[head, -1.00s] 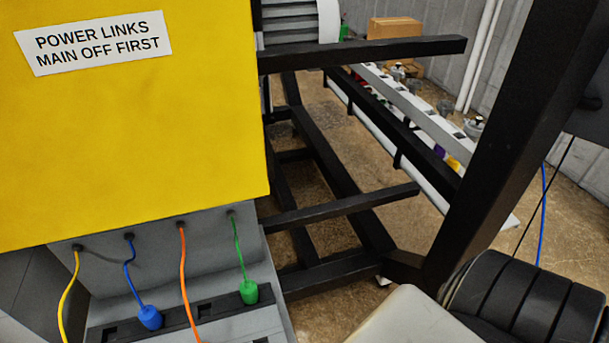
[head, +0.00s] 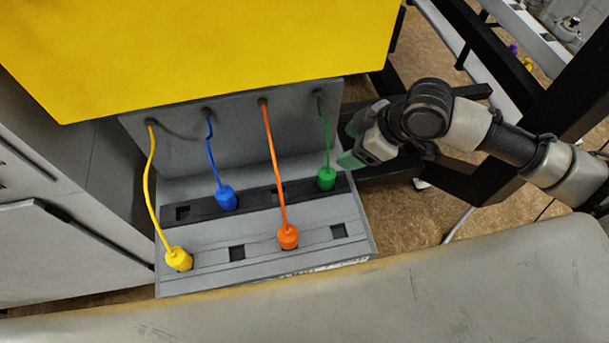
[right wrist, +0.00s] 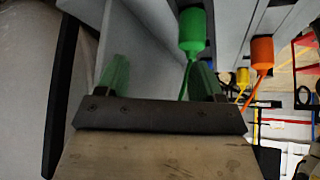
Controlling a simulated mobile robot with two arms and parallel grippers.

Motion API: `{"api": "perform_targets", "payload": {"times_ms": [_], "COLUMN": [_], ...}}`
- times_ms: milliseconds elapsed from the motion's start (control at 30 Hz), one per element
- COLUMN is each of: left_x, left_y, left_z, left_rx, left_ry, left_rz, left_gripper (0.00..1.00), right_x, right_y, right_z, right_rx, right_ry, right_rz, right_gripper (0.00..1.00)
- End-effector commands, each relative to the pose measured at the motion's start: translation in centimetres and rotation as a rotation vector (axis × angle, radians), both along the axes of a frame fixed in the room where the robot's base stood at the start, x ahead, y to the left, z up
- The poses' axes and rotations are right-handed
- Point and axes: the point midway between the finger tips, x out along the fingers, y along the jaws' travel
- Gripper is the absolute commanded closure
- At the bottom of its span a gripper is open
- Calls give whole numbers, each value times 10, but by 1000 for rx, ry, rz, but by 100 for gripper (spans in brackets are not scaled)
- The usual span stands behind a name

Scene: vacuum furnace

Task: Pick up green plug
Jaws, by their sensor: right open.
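The green plug (head: 327,178) sits at the right end of the back dark socket strip, on a green cable from the grey panel. In the right wrist view the green plug (right wrist: 192,33) shows upside down, near the tip of one finger. My right gripper (head: 348,146) is open with green fingers, just right of and slightly above the plug in the head view. In the right wrist view the open gripper (right wrist: 160,76) has nothing clearly held between its fingers. The plug does not appear gripped. My left gripper is not in view.
A blue plug (head: 226,198) is in the back strip. An orange plug (head: 288,237) and a yellow plug (head: 179,259) are in the front row, with empty square sockets between. A yellow panel (head: 220,50) overhangs the cables. A black frame (head: 500,180) stands behind my right arm.

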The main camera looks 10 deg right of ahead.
Motion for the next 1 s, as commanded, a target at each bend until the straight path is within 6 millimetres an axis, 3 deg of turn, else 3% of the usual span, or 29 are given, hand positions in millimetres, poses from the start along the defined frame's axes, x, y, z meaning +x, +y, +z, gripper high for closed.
{"api": "perform_targets", "payload": {"times_ms": [100, 200, 567, 1000], "left_x": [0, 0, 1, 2], "left_y": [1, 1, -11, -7], "left_z": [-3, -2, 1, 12], "left_rx": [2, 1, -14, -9], "left_ry": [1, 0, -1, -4], "left_rz": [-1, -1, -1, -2], "left_gripper": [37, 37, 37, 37], "right_x": [-29, -39, -31, -20], "right_y": [2, 5, 30, 52], "right_z": [13, 12, -27, -72], "right_rx": [-35, -45, -43, -44], "right_ry": [25, 40, 41, 40], "right_rz": [85, 113, 117, 115], "right_gripper": [32, 32, 32, 32]}}
